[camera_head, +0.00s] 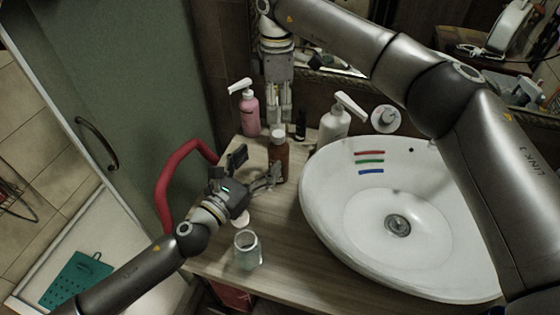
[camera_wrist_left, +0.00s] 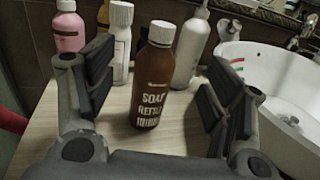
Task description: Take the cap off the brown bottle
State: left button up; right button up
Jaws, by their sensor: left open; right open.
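The brown bottle (camera_head: 280,164) stands upright on the wooden counter left of the basin. Its white cap (camera_head: 278,137) is on top. In the left wrist view the brown bottle (camera_wrist_left: 153,88), with "SOAP REFILL" lettering, and its cap (camera_wrist_left: 162,33) show between the fingers. My left gripper (camera_head: 257,167) is open, at the bottle's left and front, with its fingers towards the bottle's body. Whether a finger touches it I cannot tell. My right gripper (camera_head: 280,112) is open and points down behind the bottle, above the back of the counter; its tips are partly hidden.
A pink pump bottle (camera_head: 250,112) stands at the back left. A white pump bottle (camera_head: 334,126) stands right of the brown bottle. A glass jar (camera_head: 247,250) stands in front.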

aim_at(272, 162)
pick_arm(q)
notch_tip(272, 162, down, 6)
jog(key=shift+w+d+r, duration=0.1)
jog(key=shift+w+r, duration=0.05)
jog(key=shift+r, duration=0.1)
pick_arm(e)
jog(key=shift+w+d+f, duration=0.1)
jog(key=shift+w, duration=0.1)
pick_arm(q)
jog(key=x, duration=0.7)
jog(key=shift+w, duration=0.1)
pick_arm(e)
jog(key=shift+w, duration=0.1)
pick_arm(q)
jog(key=shift+w+d, duration=0.1)
jog(key=shift+d, duration=0.05)
pick_arm(e)
jog(key=shift+s, duration=0.2)
pick_arm(q)
grip_shut()
pick_arm(e)
jog(key=m, duration=0.3)
jog(key=shift+f+m, duration=0.1)
jog(key=shift+m, duration=0.6)
jog(key=shift+f, duration=3.9)
